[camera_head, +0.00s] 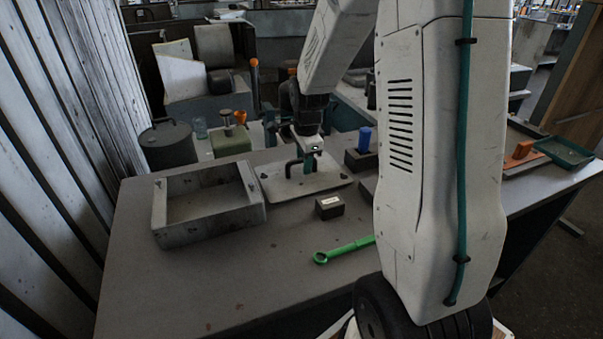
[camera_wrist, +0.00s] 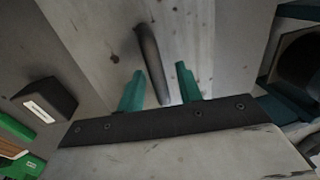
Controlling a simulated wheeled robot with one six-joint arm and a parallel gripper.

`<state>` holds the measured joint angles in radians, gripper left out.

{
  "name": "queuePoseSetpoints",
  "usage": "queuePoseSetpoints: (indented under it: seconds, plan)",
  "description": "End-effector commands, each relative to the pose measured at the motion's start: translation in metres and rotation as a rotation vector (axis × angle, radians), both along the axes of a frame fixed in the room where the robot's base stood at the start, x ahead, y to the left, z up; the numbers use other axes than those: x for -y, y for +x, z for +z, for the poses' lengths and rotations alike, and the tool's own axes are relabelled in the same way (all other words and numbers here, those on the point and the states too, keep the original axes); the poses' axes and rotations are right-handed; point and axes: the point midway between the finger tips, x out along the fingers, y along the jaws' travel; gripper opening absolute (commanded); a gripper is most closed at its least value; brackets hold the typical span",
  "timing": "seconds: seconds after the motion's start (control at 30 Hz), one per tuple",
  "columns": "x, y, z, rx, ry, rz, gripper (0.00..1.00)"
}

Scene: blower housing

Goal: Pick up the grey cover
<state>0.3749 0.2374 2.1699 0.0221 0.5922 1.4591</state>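The grey cover (camera_head: 328,181) is a flat plate lying on the table, with a dark bar handle (camera_head: 289,167) standing up from it. My gripper (camera_head: 309,165) points down over the cover at this handle. In the wrist view the cover (camera_wrist: 215,40) fills the upper middle. Its handle (camera_wrist: 150,60) runs between the two teal fingers of my gripper (camera_wrist: 160,72). The fingers are apart, with visible gaps on both sides of the handle. The open grey housing box (camera_head: 210,229) stands to the left of the cover.
A small dark labelled block (camera_head: 329,207) and a green wrench (camera_head: 343,250) lie in front of the cover. A block with a blue top (camera_head: 364,142) stands behind to the right. A green canister (camera_head: 230,141) is at the back left. The table's front left is clear.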

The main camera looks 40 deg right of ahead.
Motion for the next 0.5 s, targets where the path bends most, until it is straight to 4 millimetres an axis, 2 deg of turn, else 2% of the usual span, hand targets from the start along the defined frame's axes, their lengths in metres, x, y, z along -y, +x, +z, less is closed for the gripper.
queuePoseSetpoints:
  seconds: [0.07, 0.1, 0.2, 0.5]
  plan:
    - [-0.0001, -0.0001, 0.0002, 0.000, 0.000, 0.000, 0.35]
    - [-0.0001, -0.0001, 0.0002, 0.000, 0.000, 0.000, 0.24]
    - [-0.0001, -0.0002, 0.0003, 0.000, 0.000, 0.000, 0.00]
    - [0.0000, 0.0001, 0.0016, 0.000, 0.000, 0.000, 0.00]
